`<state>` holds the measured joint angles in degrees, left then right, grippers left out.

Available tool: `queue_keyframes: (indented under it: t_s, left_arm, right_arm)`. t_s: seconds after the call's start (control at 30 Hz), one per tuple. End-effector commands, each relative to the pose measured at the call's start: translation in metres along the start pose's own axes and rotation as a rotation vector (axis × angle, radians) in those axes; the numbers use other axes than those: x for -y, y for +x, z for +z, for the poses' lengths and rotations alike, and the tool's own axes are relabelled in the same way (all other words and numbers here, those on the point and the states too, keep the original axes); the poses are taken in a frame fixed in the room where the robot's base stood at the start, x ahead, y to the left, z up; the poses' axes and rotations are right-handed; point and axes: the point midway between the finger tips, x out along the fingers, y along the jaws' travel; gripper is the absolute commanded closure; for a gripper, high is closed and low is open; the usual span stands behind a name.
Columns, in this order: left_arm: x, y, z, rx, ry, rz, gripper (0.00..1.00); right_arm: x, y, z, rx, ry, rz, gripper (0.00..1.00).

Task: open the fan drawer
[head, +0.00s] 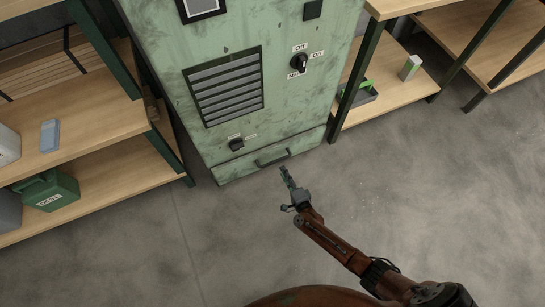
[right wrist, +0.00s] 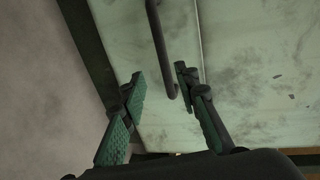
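The fan drawer (head: 240,168) is the low green front at the foot of the cabinet; it looks closed. Its dark bar handle (head: 272,159) is on its face, and the handle also shows in the right wrist view (right wrist: 158,38). My right gripper (head: 285,173) is just in front of the drawer, a little below and right of the handle in the head view. In the right wrist view my right gripper (right wrist: 158,80) has its green-padded fingers apart, with one handle end appearing between the tips. No contact is visible. My left gripper is not in view.
The green cabinet (head: 225,45) carries a vent grille (head: 226,86), a rotary switch (head: 299,64) and a small knob (head: 236,144). Wooden shelves (head: 85,118) stand on the left and more shelves (head: 395,92) on the right. The grey floor (head: 430,190) before the cabinet is clear.

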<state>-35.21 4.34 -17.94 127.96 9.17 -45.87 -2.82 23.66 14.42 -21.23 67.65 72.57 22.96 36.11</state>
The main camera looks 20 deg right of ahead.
Motion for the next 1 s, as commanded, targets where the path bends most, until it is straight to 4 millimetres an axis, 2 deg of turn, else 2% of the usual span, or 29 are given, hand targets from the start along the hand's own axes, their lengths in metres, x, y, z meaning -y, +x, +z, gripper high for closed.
queue_keyframes:
  t_s: [0.17,0.4,0.6,0.77,1.0]
  left_arm:
    - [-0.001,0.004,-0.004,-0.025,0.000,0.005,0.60]
    - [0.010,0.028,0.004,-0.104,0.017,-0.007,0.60]
    - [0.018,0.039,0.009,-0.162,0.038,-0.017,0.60]
    - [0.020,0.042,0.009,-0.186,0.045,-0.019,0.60]
    - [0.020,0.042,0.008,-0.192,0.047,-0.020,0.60]
  right_arm:
    - [0.003,0.017,0.002,-0.007,0.038,-0.016,0.71]
    - [0.001,0.053,0.002,-0.006,0.035,-0.013,0.71]
    - [0.002,0.076,0.001,-0.007,0.033,-0.012,0.71]
    - [0.004,0.084,0.001,-0.007,0.033,-0.013,0.71]
    - [0.006,0.085,0.001,-0.006,0.033,-0.014,0.71]
